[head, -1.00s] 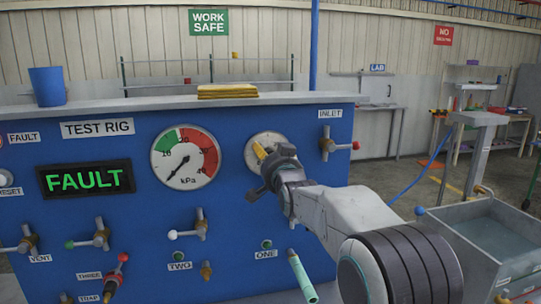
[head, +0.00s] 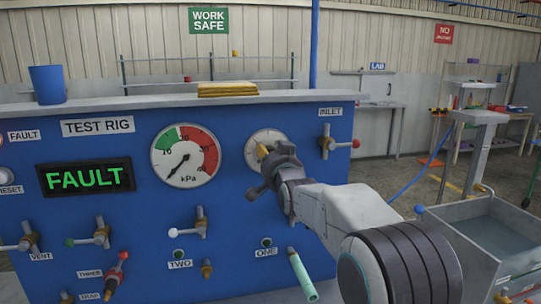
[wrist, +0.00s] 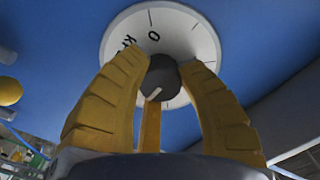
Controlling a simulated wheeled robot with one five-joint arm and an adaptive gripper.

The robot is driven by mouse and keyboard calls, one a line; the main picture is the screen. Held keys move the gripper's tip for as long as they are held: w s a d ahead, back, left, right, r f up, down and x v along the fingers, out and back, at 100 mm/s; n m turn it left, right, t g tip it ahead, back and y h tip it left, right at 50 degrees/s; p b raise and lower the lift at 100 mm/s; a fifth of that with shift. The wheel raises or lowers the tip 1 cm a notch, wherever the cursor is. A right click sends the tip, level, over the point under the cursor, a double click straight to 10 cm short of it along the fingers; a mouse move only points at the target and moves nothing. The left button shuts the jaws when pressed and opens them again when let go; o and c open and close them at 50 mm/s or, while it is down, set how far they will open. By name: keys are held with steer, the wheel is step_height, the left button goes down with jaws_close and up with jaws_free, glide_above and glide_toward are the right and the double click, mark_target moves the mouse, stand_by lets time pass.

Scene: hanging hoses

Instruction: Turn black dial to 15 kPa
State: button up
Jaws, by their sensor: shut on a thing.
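The black dial (wrist: 162,75) is a round knob in front of a white scale disc (wrist: 120,38) in the wrist view. The disc has a "0" mark at its top, and the knob's white line points down. My gripper (wrist: 163,70) is shut on the knob, with yellow fingers on both sides and a third finger below. In the head view my gripper (head: 264,151) covers the knob, and part of the pale disc (head: 254,141) shows behind it. The kPa gauge (head: 186,156) has its needle at the lower left, below the 10 mark.
The blue test rig panel carries a green "FAULT" display (head: 86,177) and several valves. The inlet valve (head: 327,142) with a red tip is close to the right of my gripper. A water tank (head: 490,235) is at the right.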

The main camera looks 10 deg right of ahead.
steer(key=shift+r+n+b, duration=0.15)
steer(key=shift+n+b, duration=0.15)
steer(key=shift+b, duration=0.15)
steer(key=n+b, duration=0.2)
steer(key=n, duration=0.1)
steer(key=shift+b, duration=0.3)
steer(key=n+b, duration=0.3)
steer(key=n, duration=0.2)
steer(key=shift+r, duration=0.15)
steer(key=n+b, duration=0.2)
steer(key=n, duration=0.4)
steer(key=shift+a, duration=0.1)
steer(key=shift+r+n+b, duration=0.1)
steer(key=shift+n+b, duration=0.55)
steer(key=shift+n, duration=1.55)
steer(key=o, duration=1.2)
steer(key=shift+f, duration=0.25)
